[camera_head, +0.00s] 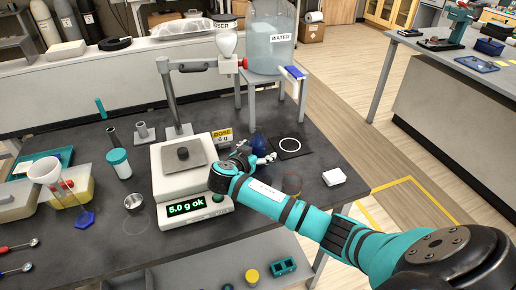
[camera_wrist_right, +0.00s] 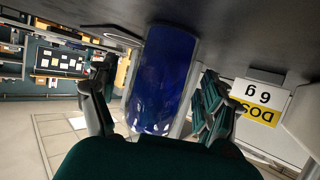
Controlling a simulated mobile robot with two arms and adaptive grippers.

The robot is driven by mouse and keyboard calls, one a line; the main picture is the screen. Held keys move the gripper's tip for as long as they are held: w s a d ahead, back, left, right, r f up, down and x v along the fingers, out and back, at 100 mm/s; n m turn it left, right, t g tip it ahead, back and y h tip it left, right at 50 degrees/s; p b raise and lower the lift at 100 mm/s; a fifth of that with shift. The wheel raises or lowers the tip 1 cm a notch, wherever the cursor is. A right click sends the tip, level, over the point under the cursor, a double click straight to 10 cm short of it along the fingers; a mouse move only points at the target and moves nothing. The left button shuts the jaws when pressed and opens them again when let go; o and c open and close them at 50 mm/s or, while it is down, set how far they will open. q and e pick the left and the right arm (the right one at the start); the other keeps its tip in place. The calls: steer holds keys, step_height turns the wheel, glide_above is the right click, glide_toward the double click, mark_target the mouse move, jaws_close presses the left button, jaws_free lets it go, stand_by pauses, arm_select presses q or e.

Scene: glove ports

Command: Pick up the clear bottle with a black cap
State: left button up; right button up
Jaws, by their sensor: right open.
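A dark blue rounded object (camera_head: 259,145) stands on the dark bench right of the scale, partly hidden by my right gripper (camera_head: 258,160). In the right wrist view a see-through blue cylinder (camera_wrist_right: 162,75) stands between the spread fingers of my right gripper (camera_wrist_right: 152,105); it appears to be the same object. The fingers lie on either side of it, and I cannot tell whether they touch it. A black cap cannot be made out on it in either view. My left gripper is not in view.
The white scale (camera_head: 170,185) reading "5.0 g ok" is just left of the gripper. A dose card (camera_head: 222,136) stands behind; it also shows in the wrist view (camera_wrist_right: 262,104). A water tank (camera_head: 270,38) on a stand is behind. A white block (camera_head: 334,177) lies right.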

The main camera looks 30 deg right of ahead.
steer(key=shift+w+d+f, duration=0.1)
steer(key=shift+d, duration=0.15)
steer(key=c, duration=1.6)
